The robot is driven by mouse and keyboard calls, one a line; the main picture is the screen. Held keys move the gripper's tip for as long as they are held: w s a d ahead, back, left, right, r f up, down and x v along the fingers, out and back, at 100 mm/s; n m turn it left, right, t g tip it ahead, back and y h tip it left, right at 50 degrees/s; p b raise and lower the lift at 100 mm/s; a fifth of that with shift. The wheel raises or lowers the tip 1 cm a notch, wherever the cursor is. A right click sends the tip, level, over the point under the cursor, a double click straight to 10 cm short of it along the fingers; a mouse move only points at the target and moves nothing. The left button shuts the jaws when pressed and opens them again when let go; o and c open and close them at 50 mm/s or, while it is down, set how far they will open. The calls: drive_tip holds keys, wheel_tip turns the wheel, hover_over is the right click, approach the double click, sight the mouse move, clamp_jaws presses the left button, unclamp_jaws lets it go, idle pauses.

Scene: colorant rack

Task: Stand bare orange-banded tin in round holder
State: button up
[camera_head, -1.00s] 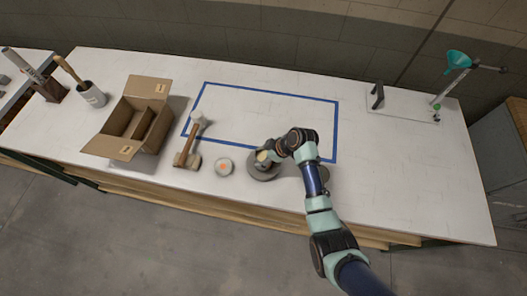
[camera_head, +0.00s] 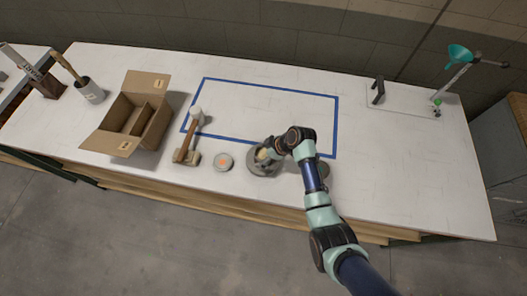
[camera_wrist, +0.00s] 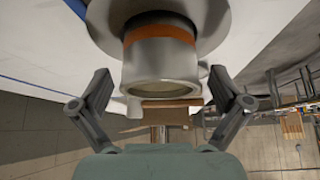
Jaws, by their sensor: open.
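The orange-banded tin (camera_wrist: 160,58) is a pale metal can in the middle of the wrist view. One round end faces my wrist. Its far end is at the grey round holder (camera_wrist: 218,22), and it appears to stand in it; the contact is hidden. In the head view the tin (camera_head: 262,154) shows as a pale spot over the holder (camera_head: 264,171), partly covered by my gripper. My gripper (camera_wrist: 161,84) is open, with one finger on each side of the tin and visible gaps between.
A lidded tin with an orange mark (camera_head: 223,162) stands left of the holder, beside a mallet (camera_head: 187,146). An open cardboard box (camera_head: 130,115) is farther left. Another grey round thing (camera_head: 323,171) is partly behind my arm.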

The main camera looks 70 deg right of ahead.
drive_tip(key=shift+r, duration=0.35)
drive_tip(key=p+v, duration=0.1)
drive_tip(key=v, duration=1)
drive_tip(key=shift+s+r+p, duration=0.3)
drive_tip(key=shift+p, duration=0.05)
drive_tip(key=w+a+r+h, duration=0.1)
drive_tip(key=w+a+r, duration=0.6)
drive_tip(key=w+a, duration=0.5)
drive_tip(key=w+a+r+t, duration=0.2)
drive_tip(key=a+r, duration=0.6)
drive_tip(key=a, duration=0.5)
drive_tip(key=w+a+r+t, duration=0.2)
drive_tip(key=a+r+t, duration=0.2)
drive_tip(key=a+r, duration=0.4)
drive_tip(key=a, duration=0.6)
drive_tip(key=shift+a+r+y, duration=0.25)
drive_tip(key=shift+y, duration=0.15)
